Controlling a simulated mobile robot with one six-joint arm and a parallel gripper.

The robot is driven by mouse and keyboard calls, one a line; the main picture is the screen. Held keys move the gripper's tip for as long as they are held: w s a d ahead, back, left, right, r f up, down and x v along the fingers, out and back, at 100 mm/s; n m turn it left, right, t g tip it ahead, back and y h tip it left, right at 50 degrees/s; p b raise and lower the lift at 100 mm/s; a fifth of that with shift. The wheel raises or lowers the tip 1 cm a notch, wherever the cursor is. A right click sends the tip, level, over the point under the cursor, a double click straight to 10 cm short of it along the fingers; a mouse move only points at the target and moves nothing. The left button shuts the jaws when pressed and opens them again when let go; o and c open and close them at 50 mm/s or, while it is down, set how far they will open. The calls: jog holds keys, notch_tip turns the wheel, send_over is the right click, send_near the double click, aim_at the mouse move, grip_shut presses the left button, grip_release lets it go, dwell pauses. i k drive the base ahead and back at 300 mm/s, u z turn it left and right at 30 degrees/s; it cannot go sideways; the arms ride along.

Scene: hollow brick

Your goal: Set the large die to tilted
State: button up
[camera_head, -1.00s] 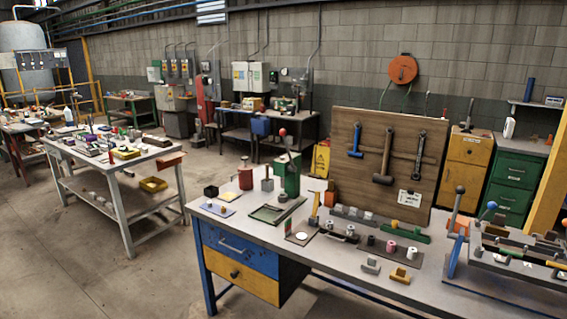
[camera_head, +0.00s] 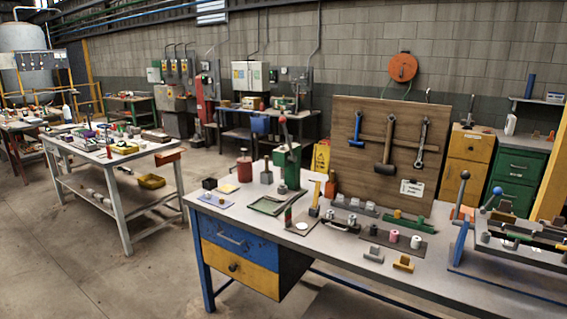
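I cannot clearly pick out the large die in this wide view, because the bench pieces are small. On the near grey-topped bench (camera_head: 335,262), a small black block (camera_head: 209,184) sits near the left back edge, but I see no die markings on it. A green press (camera_head: 287,168) with a raised, red-tipped lever stands to its right, with a small grey piece (camera_head: 282,188) at its foot. Several small grey, white and pink pieces lie farther right, some on a dark plate (camera_head: 393,240). My gripper is not in view.
A tool board (camera_head: 346,172) stands behind the near bench. A rig with upright levers (camera_head: 462,216) fills the bench's right end. Another cluttered table (camera_head: 112,158) stands to the left. Concrete floor (camera_head: 90,272) is open at the front left.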

aim_at(498, 223)
jog(key=u, duration=1.65)
jog(key=k, duration=0.1)
jog(key=z, duration=3.15)
